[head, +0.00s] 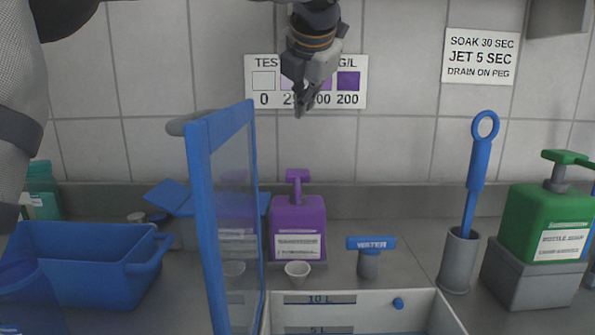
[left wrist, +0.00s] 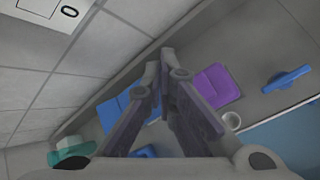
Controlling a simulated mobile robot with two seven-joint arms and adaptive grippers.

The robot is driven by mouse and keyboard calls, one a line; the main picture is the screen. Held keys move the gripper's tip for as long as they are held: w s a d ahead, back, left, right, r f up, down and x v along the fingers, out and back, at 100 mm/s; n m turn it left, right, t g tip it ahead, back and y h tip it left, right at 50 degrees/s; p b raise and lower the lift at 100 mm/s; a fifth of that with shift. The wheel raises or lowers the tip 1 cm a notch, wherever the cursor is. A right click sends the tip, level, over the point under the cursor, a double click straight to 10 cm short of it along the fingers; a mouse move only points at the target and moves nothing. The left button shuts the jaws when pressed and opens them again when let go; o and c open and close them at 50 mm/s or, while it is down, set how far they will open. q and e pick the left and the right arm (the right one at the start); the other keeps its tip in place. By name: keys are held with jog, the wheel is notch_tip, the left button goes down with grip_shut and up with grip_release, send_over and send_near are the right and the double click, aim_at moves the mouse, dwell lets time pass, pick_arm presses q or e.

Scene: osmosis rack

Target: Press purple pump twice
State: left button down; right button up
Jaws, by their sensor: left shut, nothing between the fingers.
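The purple pump bottle (head: 298,218) stands upright at the back of the counter against the wall, with a white label and a purple pump head (head: 297,177) on top. My left gripper (head: 301,108) points down, shut and empty, in front of the wall chart and above the pump head with a clear gap. In the left wrist view the shut fingers (left wrist: 165,65) are just left of the purple bottle (left wrist: 216,86). The pump head is hard to make out there. My right gripper is not in view.
A small white cup (head: 298,271) stands before the pump. A blue-framed clear panel (head: 205,200) rises to its left. A blue WATER tap (head: 370,244), a white basin (head: 350,298), a grey holder (head: 459,262) and a green pump bottle (head: 545,218) are rightward. A blue bin (head: 90,275) stands left.

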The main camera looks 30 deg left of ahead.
pick_arm(q)
send_near(301, 169)
jog(key=w+a, duration=0.1)
jog(key=w+a+f, duration=0.1)
jog(key=w, duration=0.1)
jog(key=w+a+f, duration=0.1)
jog(key=shift+w+a+f, duration=0.15)
jog(key=shift+w+f, duration=0.05)
jog(key=shift+f, duration=0.1)
dwell(1.2)
jog(key=shift+f, duration=0.3)
jog(key=shift+f, duration=1.1)
dwell(0.9)
jog(key=shift+r, duration=1.45)
jog(key=shift+r, duration=2.55)
